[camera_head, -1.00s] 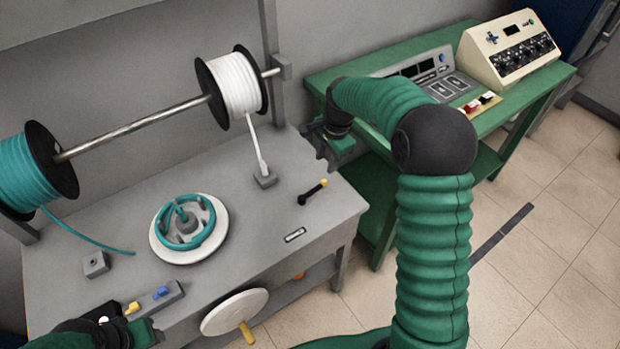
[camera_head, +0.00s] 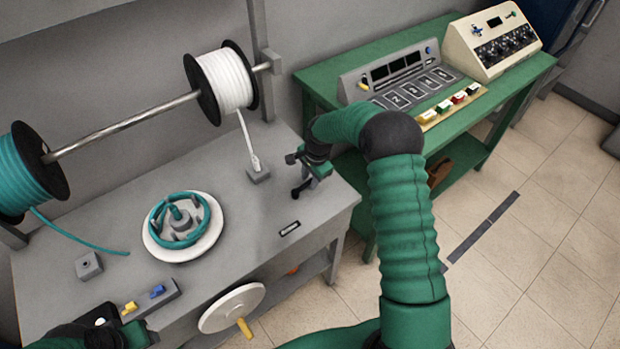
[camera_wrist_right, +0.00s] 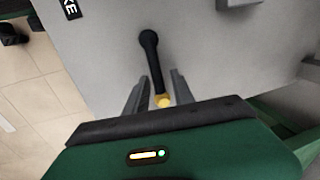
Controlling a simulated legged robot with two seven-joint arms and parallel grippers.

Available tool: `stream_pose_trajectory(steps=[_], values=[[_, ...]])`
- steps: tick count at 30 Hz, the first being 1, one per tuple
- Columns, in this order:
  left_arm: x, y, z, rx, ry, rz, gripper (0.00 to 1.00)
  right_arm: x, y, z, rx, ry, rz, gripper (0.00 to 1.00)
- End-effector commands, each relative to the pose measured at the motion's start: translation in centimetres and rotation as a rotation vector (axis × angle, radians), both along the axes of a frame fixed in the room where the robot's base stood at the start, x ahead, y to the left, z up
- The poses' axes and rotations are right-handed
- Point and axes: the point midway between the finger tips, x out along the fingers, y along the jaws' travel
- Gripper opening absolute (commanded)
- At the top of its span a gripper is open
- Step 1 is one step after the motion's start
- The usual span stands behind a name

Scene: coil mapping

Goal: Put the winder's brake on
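The brake lever (camera_wrist_right: 150,60) is a black arm with a round pivot and a yellow tip (camera_wrist_right: 163,100). It stands on the grey winder bench beside a dark label (camera_head: 289,228). My right gripper (camera_head: 303,167) is over the lever, and in the head view it hides most of it. In the right wrist view my right gripper (camera_wrist_right: 160,82) is open, its two fingers on either side of the yellow tip, with a gap showing. My left gripper (camera_head: 150,335) is at the bottom left edge, partly cut off; its fingers are unclear.
The round winder (camera_head: 183,245) with teal coil sits mid-bench. A white handwheel (camera_head: 232,308) is on the bench front. A switch box (camera_head: 150,300) and grey blocks lie on the bench. A white-wire spool (camera_head: 228,80) hangs above. A green table (camera_head: 450,130) with instruments stands at right.

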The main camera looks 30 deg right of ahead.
Motion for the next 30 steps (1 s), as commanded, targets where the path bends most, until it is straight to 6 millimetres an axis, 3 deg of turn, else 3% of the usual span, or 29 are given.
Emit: stream_pose_trajectory(steps=[1, 6, 30], values=[[0.0, -0.01, 0.0, 0.0, 0.0, 0.0, 0.44, -0.03, -0.06, -0.01, 0.0, 0.0, -0.001, 0.22], [0.0, -0.02, 0.0, 0.0, 0.0, -0.001, 0.44, -0.03, -0.15, -0.02, 0.0, 0.0, -0.001, 0.0], [0.0, -0.02, 0.0, 0.0, 0.0, -0.001, 0.44, 0.05, -0.34, 0.11, -0.004, -0.003, -0.002, 0.0]])
